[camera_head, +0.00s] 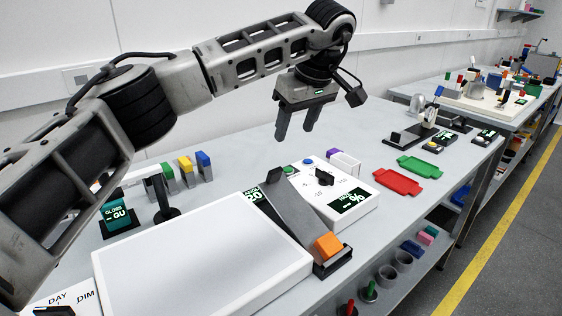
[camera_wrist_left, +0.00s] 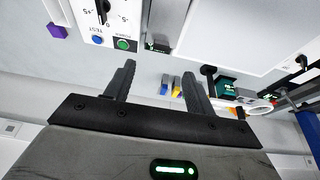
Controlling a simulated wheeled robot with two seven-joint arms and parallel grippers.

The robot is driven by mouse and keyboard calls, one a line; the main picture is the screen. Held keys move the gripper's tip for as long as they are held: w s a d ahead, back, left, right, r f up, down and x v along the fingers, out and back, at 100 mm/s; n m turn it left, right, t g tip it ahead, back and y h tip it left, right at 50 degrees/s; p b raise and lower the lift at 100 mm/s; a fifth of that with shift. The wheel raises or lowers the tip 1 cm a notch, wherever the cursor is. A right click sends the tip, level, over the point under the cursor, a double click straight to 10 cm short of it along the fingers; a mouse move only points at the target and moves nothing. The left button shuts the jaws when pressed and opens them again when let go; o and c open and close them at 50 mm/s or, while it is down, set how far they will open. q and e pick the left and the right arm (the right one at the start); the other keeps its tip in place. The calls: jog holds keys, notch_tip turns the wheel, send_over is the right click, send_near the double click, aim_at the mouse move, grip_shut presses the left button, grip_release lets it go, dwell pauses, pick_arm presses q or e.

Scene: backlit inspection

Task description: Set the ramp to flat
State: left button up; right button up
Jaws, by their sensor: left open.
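The ramp (camera_head: 292,208) is a dark grey sloped channel on the bench, tilted with its high end at the back and its low end toward the front. An orange block (camera_head: 328,245) rests at its low end. A small display (camera_head: 253,195) by the high end seems to read 20. Right of the ramp is a white control box (camera_head: 357,215) with a black knob (camera_head: 325,177), a green button (camera_head: 288,170) and a blue button (camera_head: 308,162). The knob also shows in the left wrist view (camera_wrist_left: 103,8). My left gripper (camera_head: 295,133) is open and empty, above and behind the box.
A large white light panel (camera_head: 190,270) lies left of the ramp. Coloured blocks (camera_head: 185,168) stand behind it. A red tray (camera_head: 397,182) and a green tray (camera_head: 420,166) lie to the right, with a purple-ended clear box (camera_head: 345,160) nearer. The bench between has some free room.

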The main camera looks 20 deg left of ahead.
aim_at(275, 169)
pick_arm(q)
jog(key=x, duration=0.4)
jog(key=a+p+x, duration=0.1)
jog(key=x, duration=0.4)
jog(key=p+x, duration=0.1)
jog(key=x, duration=0.4)
jog(key=shift+w+a+r, duration=0.1)
jog(key=shift+w+a, duration=0.05)
jog(key=shift+a, duration=0.05)
jog(key=shift+w+a+f, duration=0.1)
jog(key=shift+a+f, duration=0.05)
jog(key=shift+f, duration=0.25)
pick_arm(e)
jog(key=shift+s+d+r, duration=0.1)
jog(key=shift+s+r, duration=0.1)
jog(key=shift+r, duration=0.15)
